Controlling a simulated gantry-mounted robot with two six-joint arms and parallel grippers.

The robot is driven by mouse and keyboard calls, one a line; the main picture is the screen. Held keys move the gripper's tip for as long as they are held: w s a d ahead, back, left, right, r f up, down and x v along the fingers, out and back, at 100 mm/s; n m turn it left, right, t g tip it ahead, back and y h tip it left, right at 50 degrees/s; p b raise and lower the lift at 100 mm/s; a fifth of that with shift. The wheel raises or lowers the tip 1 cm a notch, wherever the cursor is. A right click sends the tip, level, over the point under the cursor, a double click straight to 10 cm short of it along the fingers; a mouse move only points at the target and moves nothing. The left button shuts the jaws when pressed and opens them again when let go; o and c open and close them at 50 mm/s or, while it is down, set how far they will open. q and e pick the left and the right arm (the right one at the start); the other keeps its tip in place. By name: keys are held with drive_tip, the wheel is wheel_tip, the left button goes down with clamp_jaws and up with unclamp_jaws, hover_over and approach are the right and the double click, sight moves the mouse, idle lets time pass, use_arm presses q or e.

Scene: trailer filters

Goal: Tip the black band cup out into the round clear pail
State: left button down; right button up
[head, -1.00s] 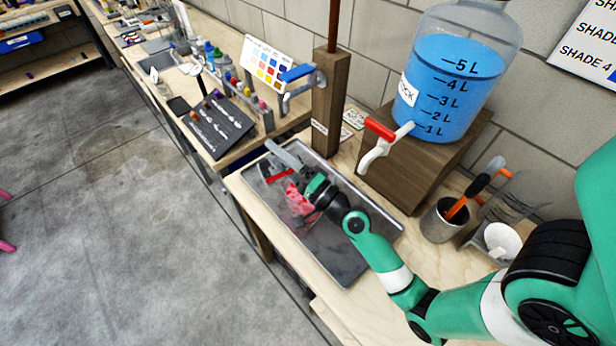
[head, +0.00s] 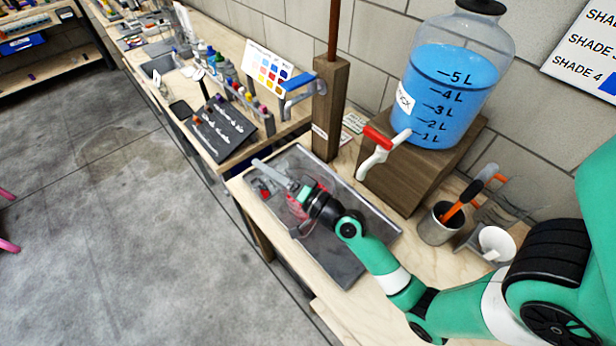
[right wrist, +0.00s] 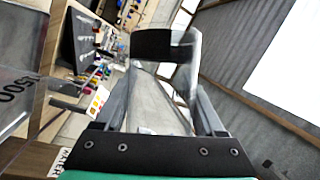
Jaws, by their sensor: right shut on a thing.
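My right gripper (head: 275,180) is low over the grey metal tray (head: 345,262), its pale fingers pointing to the far left. In the right wrist view, its two fingers (right wrist: 160,105) are closed around a clear cup with a wide black band (right wrist: 165,43). The cup's clear wall looks nearly empty there, and its tilt is hard to judge. In the head view, a faint clear round vessel (head: 303,228), seemingly the pail, shows on the tray beside the gripper. Reddish colour shows around it, partly hidden by my wrist. My left gripper is not in view.
A wooden post (head: 329,105) with a blue-lever tap (head: 298,75) stands behind the tray. Right of it, a jug of blue liquid (head: 450,95) with a red-handled tap sits on a wooden block (head: 425,165). A metal tool cup (head: 440,222) stands near my arm.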

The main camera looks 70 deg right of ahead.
sight(261, 184)
drive_tip(key=shift+f+n+p, duration=0.25)
drive_tip(key=shift+n+p, duration=0.1)
drive_tip(key=shift+n, duration=0.25)
drive_tip(key=n+g+p, duration=0.1)
drive_tip(key=n+p, duration=0.2)
drive_tip(key=n+g+y+p, duration=0.1)
drive_tip(key=p, duration=0.1)
drive_tip(key=shift+w+a+f+g, duration=0.15)
drive_tip(key=shift+a+f+g, duration=0.15)
drive_tip(key=f+n+g+p, duration=0.1)
drive_tip(key=p, duration=0.1)
drive_tip(key=w+a+f+n+p, duration=0.1)
drive_tip(key=p, duration=0.2)
drive_tip(key=shift+w+a+f+n+g+h, duration=0.1)
drive_tip(key=shift+a+n+g+h, duration=0.05)
drive_tip(key=shift+n+g+h, duration=0.25)
wheel_tip(261, 184, down, 4)
drive_tip(key=w+a+n+g+h+b, duration=0.1)
drive_tip(key=n+g+h+b, duration=0.1)
drive_tip(key=n, duration=0.1)
drive_tip(key=r+p, duration=0.4)
drive_tip(key=p, duration=0.1)
drive_tip(key=shift+w+a+r, duration=0.2)
drive_tip(key=shift+r, duration=0.2)
